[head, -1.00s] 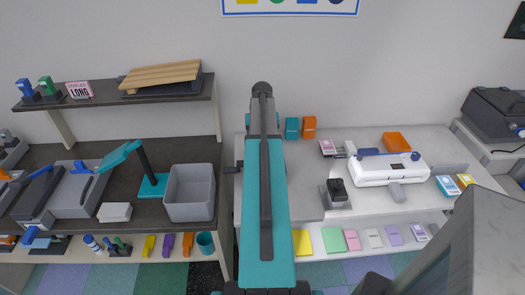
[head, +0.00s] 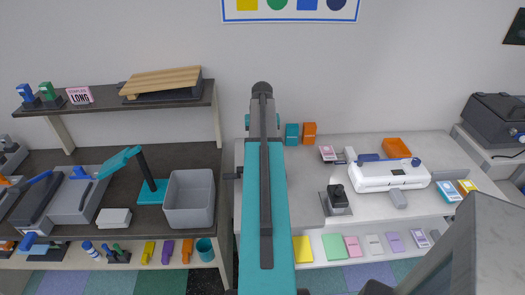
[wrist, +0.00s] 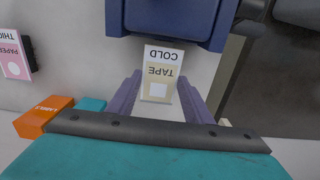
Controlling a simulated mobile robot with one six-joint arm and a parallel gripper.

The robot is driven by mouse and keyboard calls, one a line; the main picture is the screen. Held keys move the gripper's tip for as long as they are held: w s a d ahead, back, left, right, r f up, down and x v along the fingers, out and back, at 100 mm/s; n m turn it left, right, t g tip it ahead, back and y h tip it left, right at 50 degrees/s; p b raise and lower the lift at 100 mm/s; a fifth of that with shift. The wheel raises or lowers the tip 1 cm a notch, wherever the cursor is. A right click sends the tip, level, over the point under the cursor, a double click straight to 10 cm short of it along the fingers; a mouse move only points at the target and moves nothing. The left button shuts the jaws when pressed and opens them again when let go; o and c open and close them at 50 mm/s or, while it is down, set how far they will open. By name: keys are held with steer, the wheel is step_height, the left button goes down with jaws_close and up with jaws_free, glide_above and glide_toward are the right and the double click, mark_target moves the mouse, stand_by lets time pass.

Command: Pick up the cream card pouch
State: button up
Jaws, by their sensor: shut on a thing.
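The cream card pouch (wrist: 158,90) shows in the wrist view as a flat pale card. A white band marked COLD is at its far end, and below it is a cream part marked TAPE with a white square. My gripper (wrist: 160,80) has its two purple fingers on either side of it and is shut on it. In the head view my own arm covers the middle, and neither the gripper nor the held pouch can be made out there.
In the wrist view an orange box (wrist: 43,117) and a blue thing (wrist: 172,20) are near the gripper. In the head view a white laminator (head: 388,174) and a black-handled device (head: 337,198) stand on the right counter. A grey bin (head: 189,207) stands left of my arm.

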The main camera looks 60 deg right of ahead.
step_height(320, 180, up, 8)
steer(key=b, duration=0.1)
stand_by(0.4)
steer(key=shift+f, duration=0.1)
